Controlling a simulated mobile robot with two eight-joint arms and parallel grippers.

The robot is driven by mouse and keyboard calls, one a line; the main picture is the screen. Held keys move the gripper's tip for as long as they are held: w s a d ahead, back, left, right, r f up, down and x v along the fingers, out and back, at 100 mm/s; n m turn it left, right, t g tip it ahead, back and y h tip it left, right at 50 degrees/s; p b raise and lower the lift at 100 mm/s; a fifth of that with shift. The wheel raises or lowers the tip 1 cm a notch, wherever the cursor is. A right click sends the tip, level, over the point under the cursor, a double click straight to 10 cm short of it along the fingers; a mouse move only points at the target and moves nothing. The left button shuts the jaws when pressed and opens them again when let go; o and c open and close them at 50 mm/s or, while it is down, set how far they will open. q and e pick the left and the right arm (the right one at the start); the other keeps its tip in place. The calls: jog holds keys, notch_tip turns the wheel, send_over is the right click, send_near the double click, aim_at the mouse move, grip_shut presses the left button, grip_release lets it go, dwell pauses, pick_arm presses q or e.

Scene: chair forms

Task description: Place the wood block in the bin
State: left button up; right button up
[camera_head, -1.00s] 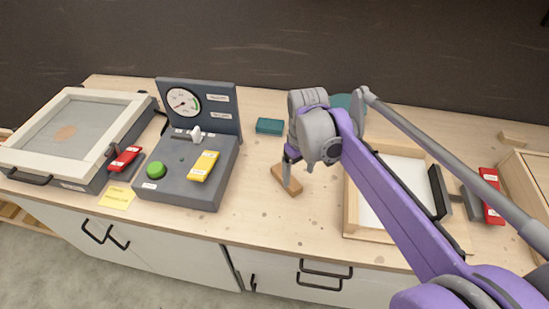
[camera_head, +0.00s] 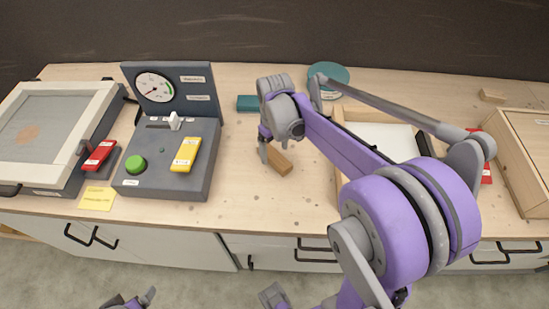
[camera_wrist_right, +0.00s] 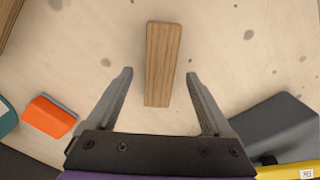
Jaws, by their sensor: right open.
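The wood block (camera_head: 281,163) is a small brown bar lying on the light wooden worktop, to the right of the grey gauge panel. In the right wrist view, the block (camera_wrist_right: 163,55) lies lengthwise between the two open fingers (camera_wrist_right: 160,74), with a gap on each side. A round teal container (camera_head: 328,77) with a label stands at the back; it may be the bin. Parts of mine at the bottom edge may include the left gripper, but I cannot tell its state.
The grey gauge panel (camera_head: 172,178) with a green button and yellow switch stands to the left. A shallow framed tray (camera_head: 388,136) is partly hidden behind my arm. A teal block (camera_head: 248,103) lies behind. An orange item (camera_wrist_right: 50,115) shows in the wrist view. Bare worktop lies in front.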

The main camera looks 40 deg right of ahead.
jog(key=shift+f, duration=0.95)
jog(key=shift+c, duration=0.2)
grip_shut()
